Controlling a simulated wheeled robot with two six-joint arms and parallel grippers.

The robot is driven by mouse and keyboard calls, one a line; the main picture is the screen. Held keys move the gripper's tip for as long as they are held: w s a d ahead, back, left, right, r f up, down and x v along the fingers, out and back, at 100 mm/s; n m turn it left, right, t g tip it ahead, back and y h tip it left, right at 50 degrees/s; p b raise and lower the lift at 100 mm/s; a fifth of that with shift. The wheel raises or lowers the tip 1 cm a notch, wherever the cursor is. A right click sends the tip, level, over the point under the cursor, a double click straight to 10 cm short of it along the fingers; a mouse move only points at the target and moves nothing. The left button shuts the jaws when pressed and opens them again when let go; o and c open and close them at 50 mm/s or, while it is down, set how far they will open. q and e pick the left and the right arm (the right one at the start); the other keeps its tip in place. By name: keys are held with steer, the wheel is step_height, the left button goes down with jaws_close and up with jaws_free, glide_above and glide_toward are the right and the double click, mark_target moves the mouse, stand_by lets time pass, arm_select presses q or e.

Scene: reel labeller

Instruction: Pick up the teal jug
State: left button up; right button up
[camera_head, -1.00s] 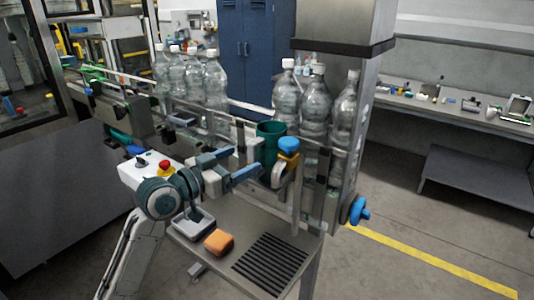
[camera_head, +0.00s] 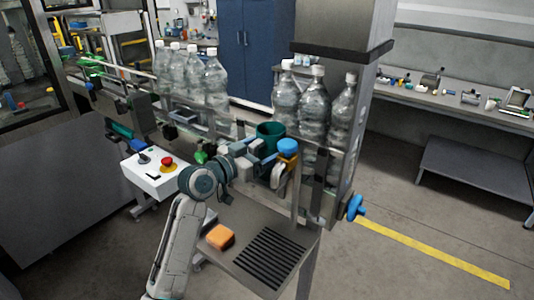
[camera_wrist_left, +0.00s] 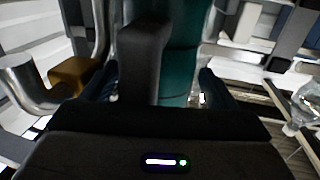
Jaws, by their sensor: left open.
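The teal jug (camera_head: 271,131) stands upright by the conveyor rail, in front of the clear bottles; its lower part is hidden behind my gripper. My left gripper (camera_head: 262,162) is open at the jug. In the left wrist view the teal jug (camera_wrist_left: 182,70) fills the upper middle, between the two spread fingers. A dark upright bar (camera_wrist_left: 144,55) stands in front of its left side; I cannot tell whether it is the jug's handle. Whether the fingers touch the jug is not clear. My right gripper is not in view.
A blue-capped fitting (camera_head: 288,146) on a bent metal pipe stands close to the jug's right. Clear bottles (camera_head: 313,110) stand behind. A control box (camera_head: 152,175) with a red button is at left. An orange block (camera_head: 220,237) lies on the table beside a black grille (camera_head: 270,256).

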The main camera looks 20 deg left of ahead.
arm_select(q)
steer(key=shift+c, duration=0.4)
steer(key=c, duration=0.6)
steer(key=shift+r, duration=0.1)
steer(key=shift+r+b, duration=0.2)
steer(key=shift+b, duration=0.1)
step_height(320, 180, up, 3)
steer(key=shift+s+f+b, duration=0.1)
steer(key=shift+b, duration=0.8)
steer(key=b, duration=0.6)
glide_toward(261, 138)
steer(key=shift+s+a+r, duration=0.15)
steer(key=shift+s+a, duration=0.75)
steer(key=shift+a, duration=0.05)
steer(key=shift+s+a+r, duration=0.15)
steer(key=shift+s+a, duration=0.7)
steer(key=shift+a, duration=0.1)
